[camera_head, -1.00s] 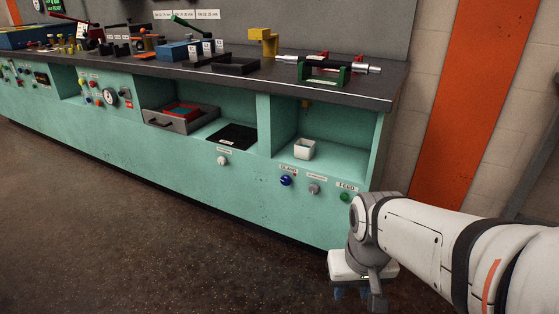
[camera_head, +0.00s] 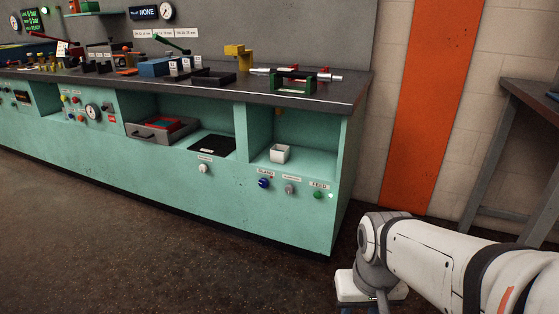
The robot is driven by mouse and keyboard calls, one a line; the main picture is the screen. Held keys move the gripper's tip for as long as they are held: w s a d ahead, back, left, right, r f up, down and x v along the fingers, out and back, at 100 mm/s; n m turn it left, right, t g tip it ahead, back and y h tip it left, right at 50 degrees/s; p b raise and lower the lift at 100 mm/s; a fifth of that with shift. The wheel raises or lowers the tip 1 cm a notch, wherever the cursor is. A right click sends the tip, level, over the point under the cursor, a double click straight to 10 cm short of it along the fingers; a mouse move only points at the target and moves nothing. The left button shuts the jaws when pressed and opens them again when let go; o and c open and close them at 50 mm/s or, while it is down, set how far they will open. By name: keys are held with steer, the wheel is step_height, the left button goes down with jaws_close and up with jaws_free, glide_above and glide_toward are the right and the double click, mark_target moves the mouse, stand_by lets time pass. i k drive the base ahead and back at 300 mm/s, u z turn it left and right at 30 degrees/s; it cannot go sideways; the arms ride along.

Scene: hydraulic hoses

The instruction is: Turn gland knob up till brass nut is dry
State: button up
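A blue knob (camera_head: 264,183) is on the teal bench front, below a label that seems to read GLAND. A small brass-coloured piece (camera_head: 279,111), perhaps the brass nut, hangs under the bench top in the right-hand recess. It is too small to tell whether it is wet or dry. A white cup (camera_head: 280,153) stands below it on the recess floor. My gripper (camera_head: 370,307) is at the bottom edge, in front of the bench and well apart from the knob. Its fingers are mostly cut off, so their opening does not show.
A grey knob (camera_head: 289,189) and a green FEED button (camera_head: 318,194) sit right of the blue knob. A white knob (camera_head: 204,168) is to the left. A dark table (camera_head: 530,95) stands at the right. The floor (camera_head: 180,260) before the bench is clear.

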mark_target(263, 183)
steer(key=z, duration=0.25)
steer(key=i, duration=1.9)
steer(key=u, duration=0.65)
steer(key=k, duration=0.7)
steer(key=u, duration=0.25)
steer(key=i, duration=0.7)
steer(key=z, duration=0.1)
